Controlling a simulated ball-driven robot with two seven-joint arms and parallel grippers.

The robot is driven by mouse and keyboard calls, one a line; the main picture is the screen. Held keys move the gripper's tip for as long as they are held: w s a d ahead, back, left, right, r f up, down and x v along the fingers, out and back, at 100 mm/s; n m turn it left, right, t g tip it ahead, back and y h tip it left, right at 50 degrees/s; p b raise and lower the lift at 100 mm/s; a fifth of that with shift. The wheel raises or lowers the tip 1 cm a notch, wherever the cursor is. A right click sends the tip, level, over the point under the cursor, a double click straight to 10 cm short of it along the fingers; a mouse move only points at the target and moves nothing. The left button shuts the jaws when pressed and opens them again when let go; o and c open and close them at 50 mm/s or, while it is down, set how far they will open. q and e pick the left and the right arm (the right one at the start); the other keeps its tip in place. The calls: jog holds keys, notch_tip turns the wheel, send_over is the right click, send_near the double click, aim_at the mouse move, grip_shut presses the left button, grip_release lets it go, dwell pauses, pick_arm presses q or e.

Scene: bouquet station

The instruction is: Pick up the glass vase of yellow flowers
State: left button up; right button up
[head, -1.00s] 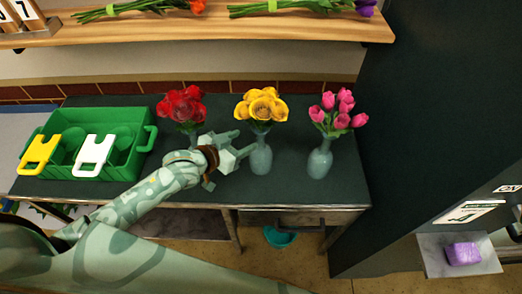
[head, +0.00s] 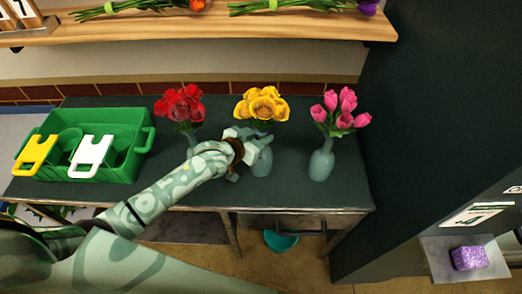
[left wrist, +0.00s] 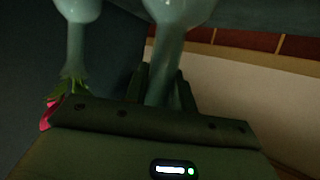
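The glass vase of yellow flowers (head: 262,160) stands upright on the dark table (head: 215,199), the middle one of three vases. Its yellow blooms (head: 262,104) show above my left gripper (head: 246,142). That gripper is at the vase's neck, its fingers spread to either side and hiding part of the neck. In the left wrist view the picture is upside down, and the vase (left wrist: 165,75) runs between the two open fingers (left wrist: 163,88). Whether a finger touches the glass is unclear. My right gripper is not in view.
A vase of red flowers (head: 182,105) stands left, behind my left arm. A vase of pink tulips (head: 321,162) stands right. A green crate (head: 117,163) with yellow and white tags is at the left. A wooden shelf (head: 330,27) lies behind; a dark panel (head: 430,110) rises at the right.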

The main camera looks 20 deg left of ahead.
pick_arm(q)
grip_shut()
dwell(1.0)
jog(key=shift+r, duration=0.1)
